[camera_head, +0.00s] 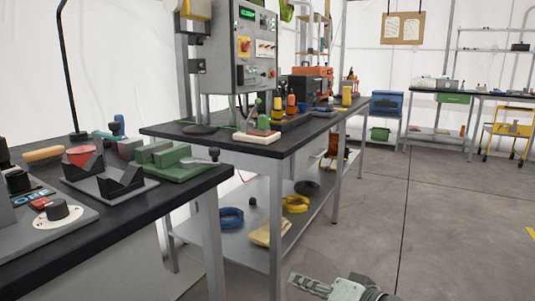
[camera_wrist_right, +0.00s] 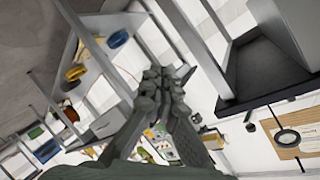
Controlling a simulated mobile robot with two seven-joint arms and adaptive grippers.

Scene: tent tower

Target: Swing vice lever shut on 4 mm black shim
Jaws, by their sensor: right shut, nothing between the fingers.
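A green vice (camera_head: 172,160) sits on the dark top of the near left bench. A lever with a dark knob (camera_head: 214,154) is at its right end, close to the bench edge. I cannot make out the black shim or tell whether it is between the jaws. My right gripper (camera_head: 308,286) is low at the bottom of the head view, out over the floor, right of the bench and well apart from the vice. It also shows in the right wrist view (camera_wrist_right: 163,82), with its fingers together and empty. My left gripper is not in view.
The floor on the right is clear.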

